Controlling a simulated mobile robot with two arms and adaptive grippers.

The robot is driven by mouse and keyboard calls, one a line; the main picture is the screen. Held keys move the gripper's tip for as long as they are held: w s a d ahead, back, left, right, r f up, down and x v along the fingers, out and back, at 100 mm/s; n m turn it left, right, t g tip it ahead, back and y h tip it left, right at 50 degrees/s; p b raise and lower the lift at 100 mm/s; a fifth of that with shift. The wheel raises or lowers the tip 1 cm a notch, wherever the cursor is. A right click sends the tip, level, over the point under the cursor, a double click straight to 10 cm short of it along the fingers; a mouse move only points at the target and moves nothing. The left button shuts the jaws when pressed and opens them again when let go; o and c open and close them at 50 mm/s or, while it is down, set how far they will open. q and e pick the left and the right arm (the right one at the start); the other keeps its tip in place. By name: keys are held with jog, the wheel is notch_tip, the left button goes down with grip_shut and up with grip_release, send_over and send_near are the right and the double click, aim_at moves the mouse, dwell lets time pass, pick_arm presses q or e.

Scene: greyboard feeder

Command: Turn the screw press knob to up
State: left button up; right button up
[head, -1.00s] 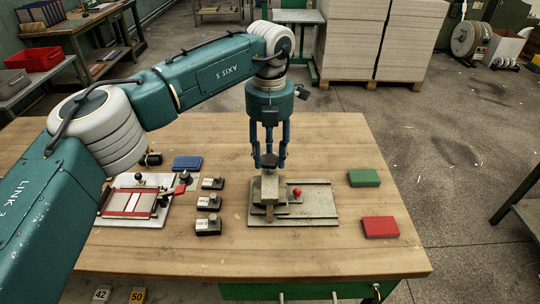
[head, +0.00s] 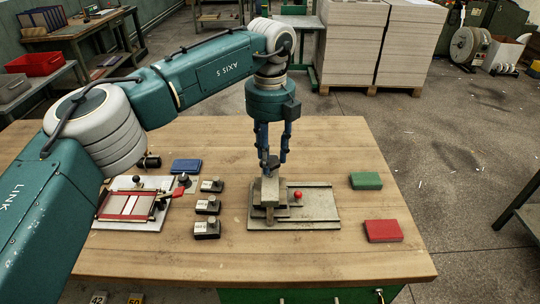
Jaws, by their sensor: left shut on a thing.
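The screw press (head: 270,190) stands on a grey metal base plate (head: 318,212) near the middle of the wooden table. Its dark knob (head: 269,165) is on top of the press. My left gripper (head: 271,160) comes straight down from above and is shut on the knob, its blue fingers on either side. The fingers partly hide the knob, and I cannot read its setting. A small red ball (head: 298,195) sits just right of the press column. My right gripper is not in view.
A green block (head: 366,180) and a red block (head: 383,231) lie at the right. Several small dark-based labelled blocks (head: 207,206), a blue block (head: 186,166) and a red-framed fixture (head: 131,206) are at the left. The front of the table is clear.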

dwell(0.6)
pick_arm(q)
jog(key=o, duration=1.2)
jog(key=shift+s, duration=0.1)
jog(key=shift+c, duration=0.2)
jog(key=shift+r, duration=0.1)
notch_tip(320, 180, up, 12)
